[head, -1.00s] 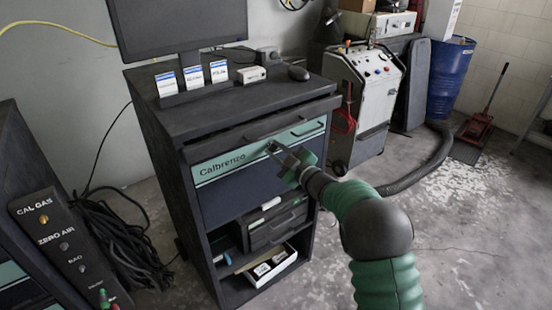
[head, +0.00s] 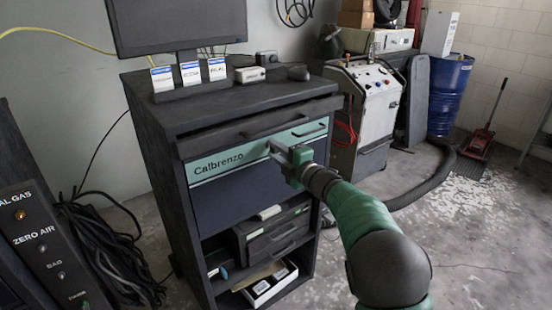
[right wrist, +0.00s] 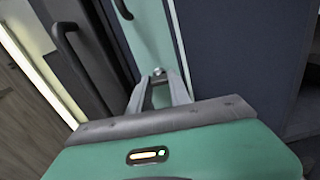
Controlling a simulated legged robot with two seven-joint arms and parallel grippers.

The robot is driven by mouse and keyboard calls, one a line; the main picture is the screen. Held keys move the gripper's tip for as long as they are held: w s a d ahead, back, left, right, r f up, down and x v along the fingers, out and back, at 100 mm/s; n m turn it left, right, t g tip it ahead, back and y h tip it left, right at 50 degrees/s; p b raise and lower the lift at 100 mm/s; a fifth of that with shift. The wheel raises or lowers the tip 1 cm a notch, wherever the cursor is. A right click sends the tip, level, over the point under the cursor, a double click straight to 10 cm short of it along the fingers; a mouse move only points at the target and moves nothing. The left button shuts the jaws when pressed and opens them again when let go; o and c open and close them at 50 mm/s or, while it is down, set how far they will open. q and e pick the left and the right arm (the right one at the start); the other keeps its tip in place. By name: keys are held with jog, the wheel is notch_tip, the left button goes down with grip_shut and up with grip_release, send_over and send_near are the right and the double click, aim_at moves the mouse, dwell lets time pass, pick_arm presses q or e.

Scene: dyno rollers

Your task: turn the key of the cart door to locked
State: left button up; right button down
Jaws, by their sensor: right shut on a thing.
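The dark cart (head: 160,150) stands in the middle of the head view. Its front door has a teal strip (head: 215,165) reading "Calbrenzo" over a dark blue panel (head: 245,192). My right gripper (head: 272,147) is at the right part of the teal strip, its fingers pointing at the door. In the right wrist view its fingers (right wrist: 158,80) come together on a small metal key (right wrist: 158,71) at the teal face. The fingers hide most of the key, so its angle is unclear. My left gripper is not in view.
A dark handle (head: 272,125) and a second handle (head: 309,130) sit above and right of my gripper. A monitor (head: 180,25) and several labelled boxes stand on the cart top. An open shelf below holds a dark case (head: 272,232). A white machine (head: 365,105) stands right.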

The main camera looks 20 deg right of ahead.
jog(key=shift+a+f+n+b, duration=0.15)
jog(key=shift+f+n+b, duration=0.15)
jog(key=shift+n, duration=0.1)
jog(key=c, duration=1.4)
grip_release()
jog(key=shift+o, duration=1)
jog(key=shift+r, duration=0.15)
jog(key=p+v, duration=0.1)
jog(key=v, duration=1.5)
jog(key=shift+s, duration=0.4)
